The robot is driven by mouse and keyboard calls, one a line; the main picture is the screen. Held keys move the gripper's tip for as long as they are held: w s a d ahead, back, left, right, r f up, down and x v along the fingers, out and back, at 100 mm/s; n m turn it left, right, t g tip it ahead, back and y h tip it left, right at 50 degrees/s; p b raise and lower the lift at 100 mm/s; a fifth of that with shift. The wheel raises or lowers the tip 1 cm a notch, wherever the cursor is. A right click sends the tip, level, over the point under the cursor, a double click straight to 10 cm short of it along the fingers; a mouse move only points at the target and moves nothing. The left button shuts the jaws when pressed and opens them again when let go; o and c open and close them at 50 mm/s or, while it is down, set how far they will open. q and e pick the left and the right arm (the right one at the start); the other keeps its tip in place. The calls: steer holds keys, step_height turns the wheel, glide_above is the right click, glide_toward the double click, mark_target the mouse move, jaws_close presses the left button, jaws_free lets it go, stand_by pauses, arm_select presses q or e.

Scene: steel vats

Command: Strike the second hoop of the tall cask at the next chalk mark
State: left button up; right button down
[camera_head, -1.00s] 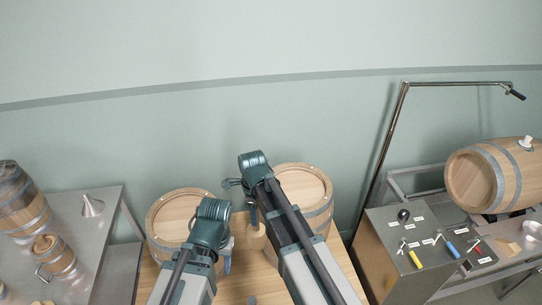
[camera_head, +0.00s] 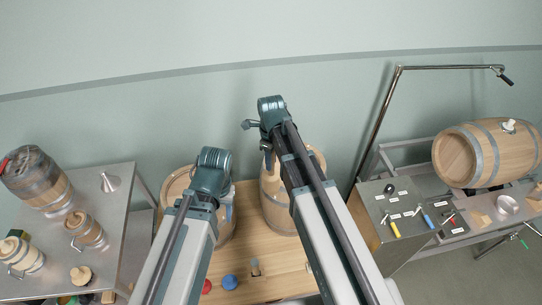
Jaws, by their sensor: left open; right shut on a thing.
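Two wooden casks stand side by side on the bench. The left cask (camera_head: 176,183) is partly behind my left arm. The right cask (camera_head: 278,214) looks the taller and has grey hoops; my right arm covers much of it. My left gripper (camera_head: 229,208) is open beside the left cask, at its right edge. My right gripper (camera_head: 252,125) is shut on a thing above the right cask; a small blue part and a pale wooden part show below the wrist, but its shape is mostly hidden. Chalk marks cannot be made out.
A red disc (camera_head: 206,286) and a blue disc (camera_head: 229,282) lie on the wooden bench (camera_head: 285,262). A steel table (camera_head: 118,215) with small casks and a funnel (camera_head: 110,181) is left. A tool cabinet (camera_head: 378,222) and a lying barrel (camera_head: 487,153) are right.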

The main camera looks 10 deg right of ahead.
mark_target(271, 181)
step_height(271, 181, down, 4)
steer(key=b, duration=0.4)
stand_by(0.6)
step_height(271, 181, down, 8)
steer(key=b, duration=0.7)
steer(key=shift+r+b, duration=0.25)
steer(key=shift+b, duration=0.05)
step_height(271, 181, up, 8)
steer(key=p, duration=0.8)
steer(key=shift+f, duration=0.25)
